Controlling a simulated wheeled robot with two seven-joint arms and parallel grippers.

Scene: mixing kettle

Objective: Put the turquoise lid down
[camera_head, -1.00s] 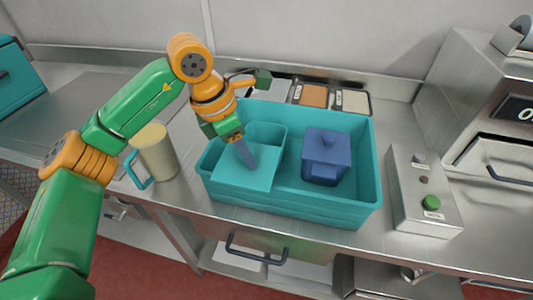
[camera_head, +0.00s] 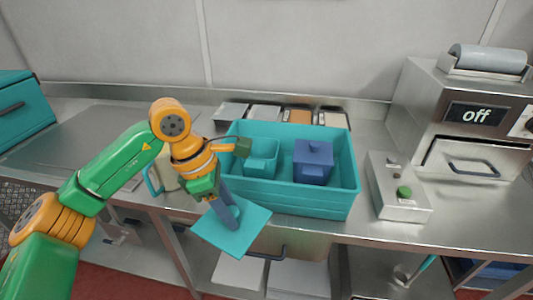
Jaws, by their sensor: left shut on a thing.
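My left gripper (camera_head: 226,212) is shut on the turquoise lid (camera_head: 245,238), a flat square plate with a small knob. The lid is held in front of the turquoise crate (camera_head: 300,200), around the counter's front edge, and looks tilted. Its exact height above the counter cannot be told. Inside the crate, a turquoise open container (camera_head: 262,157) stands at the left. A blue lidded container (camera_head: 313,161) stands at the right. My right gripper is not in view.
A beige mug (camera_head: 163,172) with a turquoise handle stands left of the crate, partly behind my arm. A control box (camera_head: 398,190) with a green button and a machine reading "off" (camera_head: 476,115) stand at the right.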

